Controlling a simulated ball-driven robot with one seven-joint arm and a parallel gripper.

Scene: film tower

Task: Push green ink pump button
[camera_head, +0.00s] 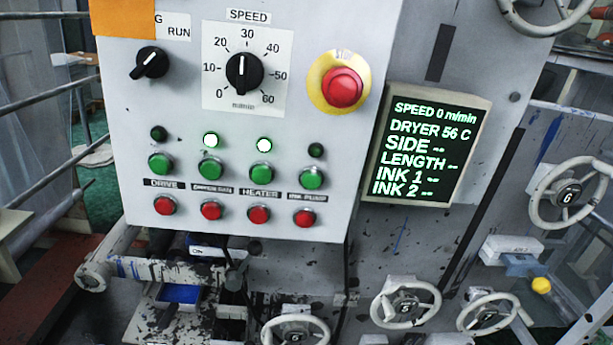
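The green ink pump button (311,177) is at the right end of a row of green buttons on the grey control panel (350,125). The label (307,197) below it reads "INK PUMP". The lamp (316,150) above it is dark. A red button (304,218) sits under the label. The button stands clear, with nothing touching or covering it. My gripper is not in view.
To its left are the green heater button (261,173) and the green drive button (160,165). A red emergency button (342,87) stands above. A display (427,147) juts out at right, and handwheels (406,302) are below. Railings (40,100) are at left.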

